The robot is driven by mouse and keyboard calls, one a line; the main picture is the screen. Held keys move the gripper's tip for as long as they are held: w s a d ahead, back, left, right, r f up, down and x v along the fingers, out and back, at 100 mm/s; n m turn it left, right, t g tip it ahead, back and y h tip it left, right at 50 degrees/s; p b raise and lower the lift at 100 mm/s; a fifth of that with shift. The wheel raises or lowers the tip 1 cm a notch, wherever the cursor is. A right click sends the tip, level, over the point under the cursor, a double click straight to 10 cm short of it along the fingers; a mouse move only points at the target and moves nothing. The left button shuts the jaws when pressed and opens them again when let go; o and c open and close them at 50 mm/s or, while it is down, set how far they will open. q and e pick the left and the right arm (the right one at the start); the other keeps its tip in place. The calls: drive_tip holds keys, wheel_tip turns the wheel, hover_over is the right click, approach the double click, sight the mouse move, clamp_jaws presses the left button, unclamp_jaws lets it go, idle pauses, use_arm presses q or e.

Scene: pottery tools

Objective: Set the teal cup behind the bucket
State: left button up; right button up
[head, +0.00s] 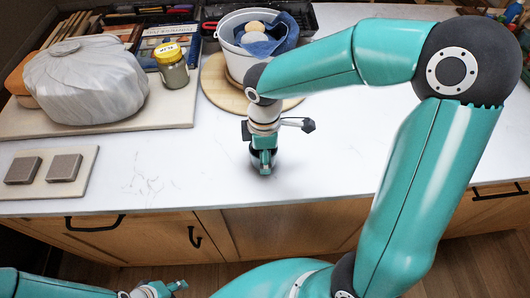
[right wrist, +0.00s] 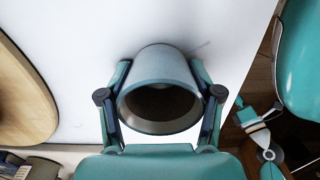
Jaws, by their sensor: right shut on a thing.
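The teal cup (right wrist: 160,65) is a grey-teal cup with its open mouth facing the right wrist camera. The two fingers of my right gripper (right wrist: 160,98) are shut on it, one on each side. In the head view my right gripper (head: 263,160) is over the counter in front of the bucket and mostly hides the cup; only a dark edge shows. The white bucket (head: 232,62) stands at the back on a round wooden board, with a blue cloth and a tan round thing in its top. My left gripper (head: 166,288) is low at the bottom edge, its opening unclear.
The round wooden board (head: 216,87) lies under the bucket. A jar with a yellow lid (head: 172,68), a wrapped grey bundle (head: 88,80) and books (head: 165,46) stand to the left. Two grey blocks (head: 64,168) lie front left. The counter's middle is clear.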

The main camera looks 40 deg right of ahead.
drive_tip(key=o, duration=1.2)
drive_tip(key=shift+f, duration=0.1)
drive_tip(key=shift+o, duration=0.2)
drive_tip(key=shift+s, duration=0.1)
wheel_tip(320, 180, up, 12)
